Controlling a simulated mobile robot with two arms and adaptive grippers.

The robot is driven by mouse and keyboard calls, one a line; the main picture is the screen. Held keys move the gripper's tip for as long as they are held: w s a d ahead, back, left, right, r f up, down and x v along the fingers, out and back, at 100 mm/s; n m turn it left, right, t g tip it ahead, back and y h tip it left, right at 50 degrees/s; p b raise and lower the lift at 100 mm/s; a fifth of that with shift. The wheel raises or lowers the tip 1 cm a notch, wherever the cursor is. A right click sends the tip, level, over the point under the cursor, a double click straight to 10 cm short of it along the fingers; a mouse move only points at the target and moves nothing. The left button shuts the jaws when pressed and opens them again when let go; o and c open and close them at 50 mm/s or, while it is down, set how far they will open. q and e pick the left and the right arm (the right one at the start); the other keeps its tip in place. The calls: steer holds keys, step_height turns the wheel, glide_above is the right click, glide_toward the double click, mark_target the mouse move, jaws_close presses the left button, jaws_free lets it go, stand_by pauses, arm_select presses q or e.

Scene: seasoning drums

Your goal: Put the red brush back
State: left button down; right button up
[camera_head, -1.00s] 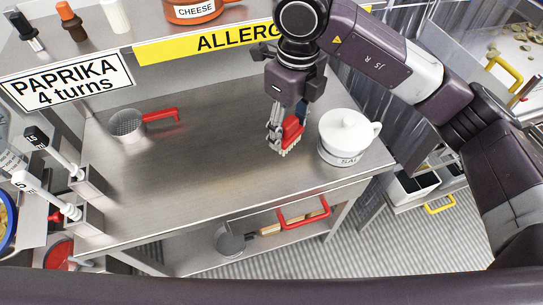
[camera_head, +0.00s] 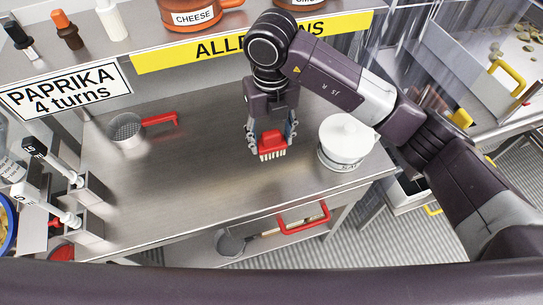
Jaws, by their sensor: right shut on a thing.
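The red brush (camera_head: 271,142) with pale bristles hangs between the fingers of my right gripper (camera_head: 271,141), which is shut on it. Its bristles point down toward the metal counter (camera_head: 190,180); I cannot tell whether they touch it. The brush is just left of the white lidded pot (camera_head: 346,140). My left gripper is not in view.
A strainer (camera_head: 127,127) with a red handle lies on the counter at the left. Labelled scoops (camera_head: 50,160) stand in metal holders at the front left. Shakers and orange pots (camera_head: 193,14) stand on the upper shelf. The counter's middle is clear.

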mark_target(272, 151)
step_height(272, 151, down, 5)
steer(key=shift+r+p, duration=0.1)
steer(key=shift+p, duration=0.35)
step_height(272, 151, down, 4)
steer(key=shift+f+p, duration=0.1)
steer(key=shift+p, duration=0.5)
steer(key=shift+f, duration=0.3)
steer(key=o, duration=1)
steer(key=shift+r, duration=0.15)
steer(key=shift+r, duration=0.15)
step_height(272, 151, up, 11)
steer(key=b, duration=0.4)
steer(key=shift+r, duration=0.4)
